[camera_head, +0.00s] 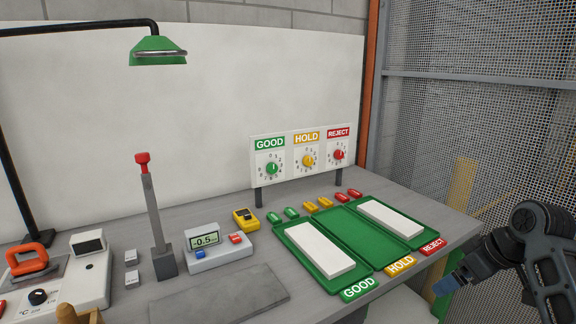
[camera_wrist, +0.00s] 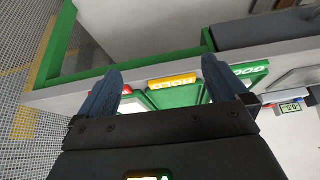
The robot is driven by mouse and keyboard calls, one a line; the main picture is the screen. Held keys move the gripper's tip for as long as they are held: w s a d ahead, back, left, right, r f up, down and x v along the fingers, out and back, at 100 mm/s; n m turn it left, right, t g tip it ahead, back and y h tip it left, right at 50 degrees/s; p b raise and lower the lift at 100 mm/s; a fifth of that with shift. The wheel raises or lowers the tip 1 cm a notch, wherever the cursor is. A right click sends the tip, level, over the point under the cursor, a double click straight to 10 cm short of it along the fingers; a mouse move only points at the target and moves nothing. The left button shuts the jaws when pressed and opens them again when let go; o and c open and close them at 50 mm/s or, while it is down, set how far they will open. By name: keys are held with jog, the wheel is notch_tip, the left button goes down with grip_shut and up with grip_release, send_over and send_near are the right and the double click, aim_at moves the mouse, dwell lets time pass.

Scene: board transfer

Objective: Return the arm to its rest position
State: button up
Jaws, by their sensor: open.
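My gripper (camera_head: 447,286) shows at the lower right in the head view, with blue fingertips, beyond the front right of the bench. The arm behind it is bent, reaching in from the right edge. In the wrist view my gripper (camera_wrist: 162,82) has its two fingers wide apart with nothing between them. The green trays and the HOLD label (camera_wrist: 172,82) appear beyond the fingers there. My gripper looks apart from the bench and the trays. Most of the arm is out of view.
On the bench (camera_head: 230,292), one white board (camera_head: 320,248) lies in the GOOD tray and another (camera_head: 390,218) in the REJECT tray; the HOLD tray (camera_head: 356,238) is empty. A dial panel (camera_head: 300,176) stands behind. A mesh fence (camera_head: 500,110) rises at right.

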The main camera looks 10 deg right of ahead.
jog(key=s+a+f+m+t, duration=0.2)
jog(key=s+a+f, duration=0.3)
jog(key=a, duration=0.4)
jog(key=s+a+f+m+t, duration=0.1)
jog(key=s+a+f+t, duration=0.1)
jog(key=a+f, duration=0.55)
jog(key=s+a+f+m+t, duration=0.1)
jog(key=s+a, duration=0.4)
jog(key=s, duration=0.3)
jog(key=s+a+r+m+t+h, duration=0.1)
jog(key=s+a+r+t+h, duration=0.15)
jog(key=s, duration=1.25)
jog(key=s+d+r+n+t, duration=0.1)
jog(key=s+r+t, duration=0.1)
jog(key=s+r, duration=1)
jog(key=shift+s+d+r+y, duration=0.15)
jog(key=shift+s+r+y, duration=0.15)
jog(key=shift+s+y, duration=0.1)
